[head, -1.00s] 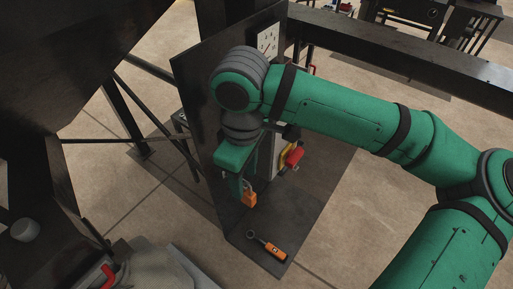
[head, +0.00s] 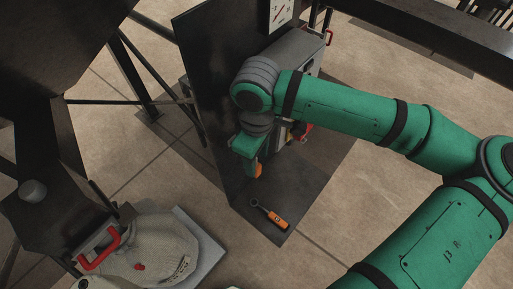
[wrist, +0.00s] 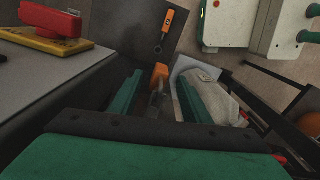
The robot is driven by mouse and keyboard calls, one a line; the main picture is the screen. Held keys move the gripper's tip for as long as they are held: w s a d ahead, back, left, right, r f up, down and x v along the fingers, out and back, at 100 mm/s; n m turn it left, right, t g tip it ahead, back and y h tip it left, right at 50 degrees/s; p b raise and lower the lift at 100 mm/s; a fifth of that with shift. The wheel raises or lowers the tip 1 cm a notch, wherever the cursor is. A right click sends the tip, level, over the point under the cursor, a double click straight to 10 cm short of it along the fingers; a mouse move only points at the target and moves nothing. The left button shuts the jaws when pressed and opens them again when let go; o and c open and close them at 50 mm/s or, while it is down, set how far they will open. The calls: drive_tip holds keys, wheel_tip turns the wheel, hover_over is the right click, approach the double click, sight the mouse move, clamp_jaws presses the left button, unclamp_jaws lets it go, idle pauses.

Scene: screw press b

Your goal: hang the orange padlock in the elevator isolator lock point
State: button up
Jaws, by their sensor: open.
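The orange padlock (head: 259,170) shows below my gripper (head: 250,165) in the head view, partly hidden by a green finger. In the wrist view the padlock (wrist: 159,73) is between my two spread green fingers, with its grey shackle towards the palm and a gap on each side. What bears the padlock cannot be made out. The isolator's red handle (wrist: 52,20) on a yellow plate (wrist: 45,42) is at the upper left of the wrist view. In the head view my arm partly hides the red part (head: 306,132). The lock point itself is not clear.
An orange-handled tool (head: 270,214) lies on the dark base plate under the upright dark panel (head: 220,100). A grey box (head: 305,62) and a dial (head: 281,12) are behind my arm.

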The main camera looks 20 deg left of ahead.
drive_tip(key=shift+f, duration=0.55)
drive_tip(key=c, duration=1)
clamp_jaws()
drive_tip(key=shift+r, duration=0.15)
drive_tip(key=shift+r, duration=0.8)
drive_tip(key=shift+s+d, duration=0.3)
drive_tip(key=shift+d, duration=0.45)
drive_tip(key=shift+s+d, duration=0.25)
drive_tip(key=shift+d, duration=0.5)
drive_tip(key=shift+s+d, duration=0.3)
drive_tip(key=shift+d, duration=0.4)
drive_tip(key=shift+s+d, duration=0.25)
drive_tip(key=shift+d, duration=0.45)
